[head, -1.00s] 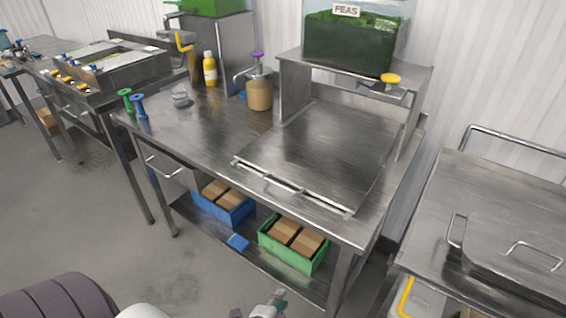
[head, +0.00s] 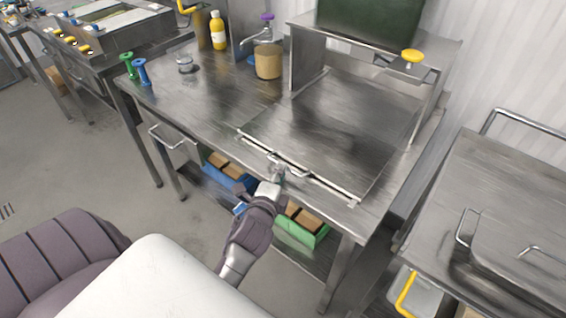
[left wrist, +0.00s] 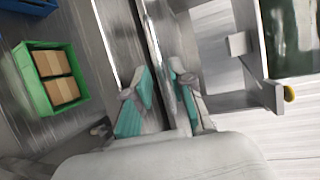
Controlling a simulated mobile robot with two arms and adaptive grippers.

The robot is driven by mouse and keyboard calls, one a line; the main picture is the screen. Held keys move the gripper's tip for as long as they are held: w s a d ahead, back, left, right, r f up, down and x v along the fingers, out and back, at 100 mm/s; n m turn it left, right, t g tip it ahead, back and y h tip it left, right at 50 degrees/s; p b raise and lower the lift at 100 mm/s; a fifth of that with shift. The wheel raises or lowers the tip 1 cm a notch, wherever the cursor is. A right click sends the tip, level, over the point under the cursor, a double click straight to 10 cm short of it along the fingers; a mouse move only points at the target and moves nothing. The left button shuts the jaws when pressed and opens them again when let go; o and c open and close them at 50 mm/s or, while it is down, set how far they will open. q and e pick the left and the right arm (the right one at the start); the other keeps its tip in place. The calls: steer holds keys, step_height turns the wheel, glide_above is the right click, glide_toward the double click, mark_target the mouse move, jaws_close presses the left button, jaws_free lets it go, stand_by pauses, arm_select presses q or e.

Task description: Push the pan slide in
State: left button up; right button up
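The pan slide (head: 335,125) is a flat steel sheet on the steel worktable under the raised shelf. A bar handle (head: 295,170) runs along its front edge, which lies near the table's front edge. My left gripper (head: 277,174) is at the left part of this handle. In the left wrist view my left gripper (left wrist: 162,90) has its two teal-padded fingers apart, with the slide's front edge region between and beyond them. Whether they touch the handle I cannot tell. My right gripper is not in view.
A green crate (head: 296,232) and a blue crate (head: 219,175) with brown boxes sit on the lower shelf. A pump jar (head: 268,62), yellow bottle (head: 218,32) and green and blue tools stand on the table's left. Another steel table (head: 490,170) is at right.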

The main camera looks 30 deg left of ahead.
arm_select(q)
steer(key=shift+x, duration=1.85)
steer(key=shift+s, duration=0.1)
jaws_close()
